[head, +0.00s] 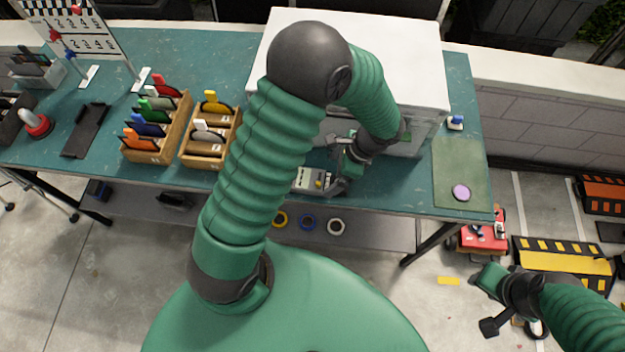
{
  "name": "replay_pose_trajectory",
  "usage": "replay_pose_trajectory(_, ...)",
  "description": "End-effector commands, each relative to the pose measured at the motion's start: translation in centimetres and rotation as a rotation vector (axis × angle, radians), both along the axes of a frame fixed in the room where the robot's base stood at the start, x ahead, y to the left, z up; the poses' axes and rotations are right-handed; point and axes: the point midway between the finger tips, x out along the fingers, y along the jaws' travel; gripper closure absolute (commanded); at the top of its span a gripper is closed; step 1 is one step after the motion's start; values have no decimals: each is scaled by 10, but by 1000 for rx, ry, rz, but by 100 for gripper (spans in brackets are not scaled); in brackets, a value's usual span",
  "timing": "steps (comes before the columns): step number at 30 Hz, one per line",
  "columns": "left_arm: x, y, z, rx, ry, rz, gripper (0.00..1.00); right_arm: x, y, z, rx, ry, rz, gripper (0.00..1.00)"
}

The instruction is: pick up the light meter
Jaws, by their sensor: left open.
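A small pale boxy device with dark and yellow details (312,181), which looks like the light meter, lies near the front edge of the green table (395,190). My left gripper (338,164) is open beside and above its right end, in front of the white cabinet. The picture is too small to tell whether a finger touches the device. My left arm crosses the middle of the view and hides part of the table left of the device. My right gripper (488,302) is at the lower right, away from the table, with its jaws apart and nothing seen between them.
A large white cabinet (420,60) stands behind the device. Wooden racks (178,128) with coloured-handled items stand to the left. A green mat (450,165) with a lilac disc (461,193) lies at the right. Coloured rings (308,222) lie on the lower shelf.

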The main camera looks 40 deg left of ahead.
Motion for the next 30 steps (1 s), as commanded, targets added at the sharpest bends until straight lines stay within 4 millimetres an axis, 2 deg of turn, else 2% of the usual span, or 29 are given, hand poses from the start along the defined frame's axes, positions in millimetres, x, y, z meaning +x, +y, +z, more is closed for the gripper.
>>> replay_pose_trajectory(5, -5, 7, -18, 0, 0, 1, 5, 0, 0, 1, 0, -1, 0, 65)
replay_pose_trajectory(12, -14, 19, -55, 0, 0, 0, 5, 0, 0, 5, 0, -1, 0, 65)
replay_pose_trajectory(20, -13, 22, -61, 0, -2, 1, 5, 0, 0, 5, 0, 0, 0, 65)
replay_pose_trajectory(30, -14, 22, -61, 0, -2, 1, 49, 0, 0, 5, 0, 0, 0, 65)
